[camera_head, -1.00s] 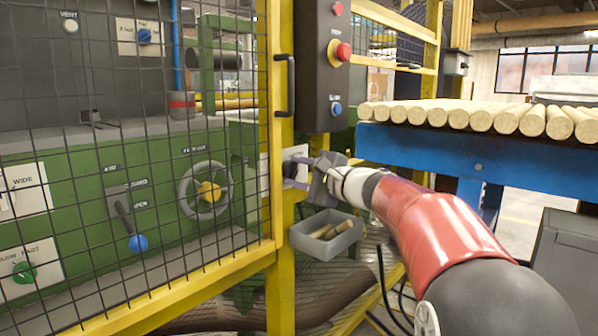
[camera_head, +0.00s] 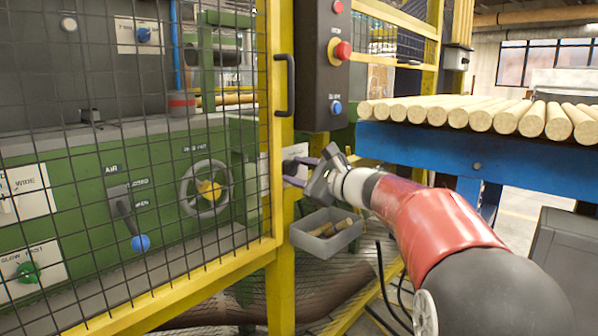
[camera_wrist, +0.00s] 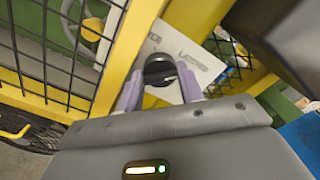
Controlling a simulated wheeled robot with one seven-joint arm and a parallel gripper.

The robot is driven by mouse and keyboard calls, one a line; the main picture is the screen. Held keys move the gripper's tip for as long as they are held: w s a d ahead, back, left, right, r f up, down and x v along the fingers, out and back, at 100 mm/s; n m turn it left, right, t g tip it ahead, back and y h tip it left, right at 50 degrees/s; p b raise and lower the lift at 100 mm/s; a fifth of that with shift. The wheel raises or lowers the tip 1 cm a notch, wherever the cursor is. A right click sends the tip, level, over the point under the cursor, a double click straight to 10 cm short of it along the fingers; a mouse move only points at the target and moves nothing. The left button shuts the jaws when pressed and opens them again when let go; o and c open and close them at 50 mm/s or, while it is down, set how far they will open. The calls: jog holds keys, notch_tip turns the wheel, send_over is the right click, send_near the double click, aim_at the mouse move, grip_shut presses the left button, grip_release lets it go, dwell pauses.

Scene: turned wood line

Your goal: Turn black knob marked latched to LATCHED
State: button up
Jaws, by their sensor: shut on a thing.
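The black knob (camera_wrist: 159,68) sits on a white label plate (camera_wrist: 190,55) in the wrist view. The print on the plate is only partly readable, and the knob's pointing direction is hard to tell. My gripper (camera_wrist: 160,92) has its two pale purple fingers on either side of the knob, shut on it. In the head view my gripper (camera_head: 301,172) reaches the plate on the yellow guard post, and the knob is largely hidden by the fingers there.
A yellow mesh door (camera_head: 140,290) with a black handle (camera_head: 285,85) stands left of the post. A control box (camera_head: 322,70) with a red button is above my gripper. A grey bin (camera_head: 312,243) hangs below. A blue rack of wooden rods (camera_head: 420,140) is at right.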

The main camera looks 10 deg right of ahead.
jog(key=shift+f, duration=0.15)
jog(key=o, duration=0.7)
jog(key=shift+s+d, duration=0.1)
jog(key=b+v, duration=0.1)
jog(key=v, duration=0.6)
jog(key=shift+s+d, duration=0.2)
jog(key=shift+s, duration=0.05)
jog(key=shift+a, duration=0.1)
